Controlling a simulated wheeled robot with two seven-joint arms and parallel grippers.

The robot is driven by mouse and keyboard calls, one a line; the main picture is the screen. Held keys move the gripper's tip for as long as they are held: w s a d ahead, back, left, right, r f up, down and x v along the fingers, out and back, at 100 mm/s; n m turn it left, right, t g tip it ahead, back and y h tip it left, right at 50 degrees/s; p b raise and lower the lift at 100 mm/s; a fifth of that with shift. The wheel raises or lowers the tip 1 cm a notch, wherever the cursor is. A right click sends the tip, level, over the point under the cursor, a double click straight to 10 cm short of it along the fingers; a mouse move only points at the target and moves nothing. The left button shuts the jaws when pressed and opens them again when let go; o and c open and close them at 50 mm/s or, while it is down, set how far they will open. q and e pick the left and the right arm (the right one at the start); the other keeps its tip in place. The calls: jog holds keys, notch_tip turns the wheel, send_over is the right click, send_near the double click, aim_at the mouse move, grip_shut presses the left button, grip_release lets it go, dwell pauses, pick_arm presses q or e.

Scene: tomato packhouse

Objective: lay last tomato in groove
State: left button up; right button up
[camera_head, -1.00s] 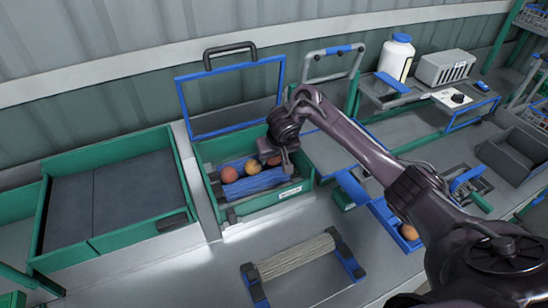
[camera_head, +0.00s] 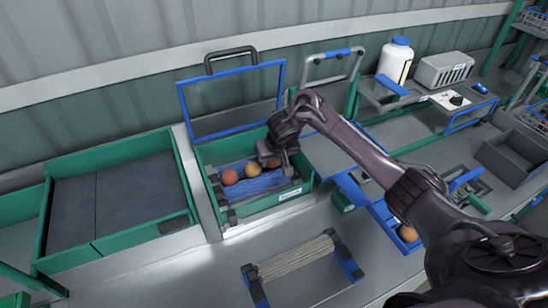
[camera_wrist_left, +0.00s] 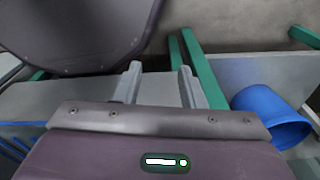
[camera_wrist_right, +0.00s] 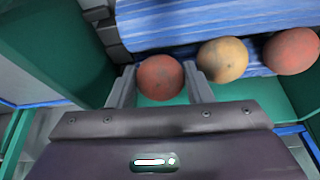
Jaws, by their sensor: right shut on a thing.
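My right gripper (camera_head: 274,159) is inside a green box (camera_head: 266,209), shut on a reddish tomato (camera_wrist_right: 160,78). In the right wrist view the tomato sits between both fingertips beside a blue striped roller (camera_wrist_right: 215,22). I cannot tell whether the groove bears its weight. A yellow-orange tomato (camera_wrist_right: 222,60) and another red tomato (camera_wrist_right: 292,51) lie along the roller in one row with it, and these two also show in the head view (camera_head: 252,169) (camera_head: 229,177). My left gripper (camera_wrist_left: 160,85) is open and empty in the left wrist view, away from the box.
A raised blue-framed clear lid (camera_head: 235,100) stands behind the box. A green tray with dark panels (camera_head: 120,195) is at left. A rope-wrapped roller (camera_head: 297,257) lies in front. A blue tray (camera_head: 385,215) with an orange round fruit (camera_head: 407,233) is at right. A blue bucket (camera_wrist_left: 268,115) is near my left gripper.

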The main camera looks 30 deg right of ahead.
jog(key=shift+f, duration=0.3)
jog(key=o, duration=0.8)
jog(key=c, duration=0.3)
notch_tip(320, 180, up, 7)
jog(key=p, duration=0.9)
jog(key=shift+r, duration=0.1)
dwell(0.7)
